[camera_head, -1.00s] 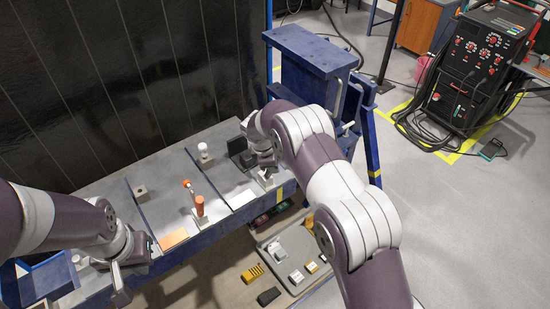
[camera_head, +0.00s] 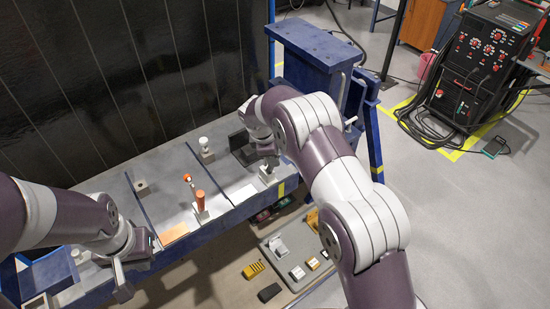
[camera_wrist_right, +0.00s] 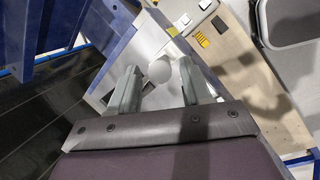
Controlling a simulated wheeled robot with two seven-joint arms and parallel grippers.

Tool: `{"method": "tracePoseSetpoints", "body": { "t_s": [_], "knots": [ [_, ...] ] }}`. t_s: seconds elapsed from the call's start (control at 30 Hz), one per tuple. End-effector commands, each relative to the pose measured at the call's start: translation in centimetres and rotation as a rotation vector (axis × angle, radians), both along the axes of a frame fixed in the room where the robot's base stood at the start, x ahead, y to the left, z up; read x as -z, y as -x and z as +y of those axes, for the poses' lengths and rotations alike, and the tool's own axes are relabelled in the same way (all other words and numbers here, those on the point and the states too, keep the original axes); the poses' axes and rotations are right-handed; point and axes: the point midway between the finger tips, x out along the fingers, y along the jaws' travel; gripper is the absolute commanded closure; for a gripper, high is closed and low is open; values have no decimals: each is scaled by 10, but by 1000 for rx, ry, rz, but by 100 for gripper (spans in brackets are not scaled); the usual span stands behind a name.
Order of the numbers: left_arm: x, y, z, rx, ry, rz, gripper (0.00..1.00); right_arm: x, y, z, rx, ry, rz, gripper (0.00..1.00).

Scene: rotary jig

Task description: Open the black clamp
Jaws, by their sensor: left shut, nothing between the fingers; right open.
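A black angled part (camera_head: 243,148), which seems to belong to the black clamp, stands at the right end of the grey bench. My right gripper (camera_head: 268,163) is just right of it, pointing down over a small light block (camera_head: 267,175). The right wrist view shows this gripper (camera_wrist_right: 158,75) open, with a pale round knob (camera_wrist_right: 160,72) between its fingertips; I see no clear contact. Whether the knob is the clamp's handle I cannot tell. My left gripper (camera_head: 120,278) is shut and empty at the bench's front left edge.
A clamp with an orange handle (camera_head: 200,201) stands mid-bench near an orange plate (camera_head: 174,234). A white knob (camera_head: 203,142) on a block is behind it. A blue post (camera_head: 318,60) rises at the right. A tray (camera_head: 275,238) with small parts lies below the bench.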

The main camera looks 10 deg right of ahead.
Motion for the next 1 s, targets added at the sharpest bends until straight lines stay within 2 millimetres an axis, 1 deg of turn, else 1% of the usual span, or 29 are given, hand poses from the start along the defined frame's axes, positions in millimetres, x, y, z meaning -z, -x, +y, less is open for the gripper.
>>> {"method": "tracePoseSetpoints", "body": {
  "t_s": [0.03,0.2,0.3,0.33,0.37,0.4,0.57,1.0],
  "knots": [
    [12,0,0,0,0,0,100,-4,1,3,-1,-1,-5,52],
    [31,0,0,0,0,1,100,-42,10,14,-1,-2,-6,52],
    [39,0,0,0,0,0,100,-63,14,19,-1,-1,-4,52],
    [39,0,0,0,0,1,100,-69,15,20,-1,-1,-4,52],
    [30,0,0,0,0,1,100,-80,16,22,-2,0,-2,52],
    [27,0,0,0,0,1,100,-85,18,23,-2,0,1,52],
    [25,0,0,0,0,0,100,-93,20,26,-1,0,0,52],
    [26,0,0,0,0,0,100,-92,20,26,5,-1,-1,52]
  ]
}}
